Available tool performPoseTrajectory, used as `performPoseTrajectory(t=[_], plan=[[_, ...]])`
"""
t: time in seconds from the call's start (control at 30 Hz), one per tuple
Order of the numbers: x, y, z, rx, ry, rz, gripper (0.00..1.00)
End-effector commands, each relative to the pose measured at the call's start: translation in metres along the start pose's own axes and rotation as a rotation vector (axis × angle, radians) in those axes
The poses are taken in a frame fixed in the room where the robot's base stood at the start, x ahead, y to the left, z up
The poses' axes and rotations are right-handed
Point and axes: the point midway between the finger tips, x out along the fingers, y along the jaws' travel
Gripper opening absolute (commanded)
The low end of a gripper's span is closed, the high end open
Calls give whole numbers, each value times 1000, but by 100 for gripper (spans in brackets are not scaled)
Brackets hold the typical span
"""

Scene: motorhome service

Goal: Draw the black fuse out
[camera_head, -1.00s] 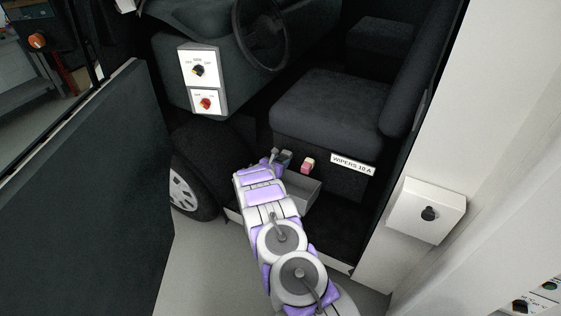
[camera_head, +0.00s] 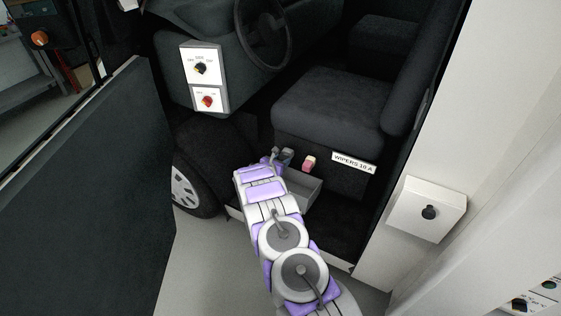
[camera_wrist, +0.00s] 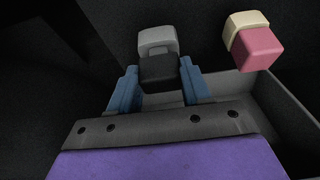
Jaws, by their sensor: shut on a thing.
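The black fuse (camera_wrist: 160,70) shows in the wrist view between the two blue fingers of my gripper (camera_wrist: 158,87), which is shut on it. A grey block (camera_wrist: 157,40) sits directly behind the black fuse; I cannot tell whether the fuse is still seated in it. In the head view my gripper (camera_head: 277,158) is low at the front of the seat base, and the fuse is too small there to make out well.
A pink and cream fuse (camera_wrist: 254,42) sits to the right on the seat base, also visible in the head view (camera_head: 309,163). A grey open tray (camera_head: 300,190) lies below it. A "WIPERS 10 A" label (camera_head: 353,163) is further right. The open door (camera_head: 90,200) stands at left.

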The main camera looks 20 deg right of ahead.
Motion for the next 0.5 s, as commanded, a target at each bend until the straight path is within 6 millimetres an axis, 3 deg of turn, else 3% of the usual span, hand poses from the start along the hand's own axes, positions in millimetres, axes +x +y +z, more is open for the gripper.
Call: performPoseTrajectory(t=[0.27, 0.5], plan=[[0, 0, 0, 0, 0, 0, 0], [-13, 0, -6, -3, 5, 0, 0]])
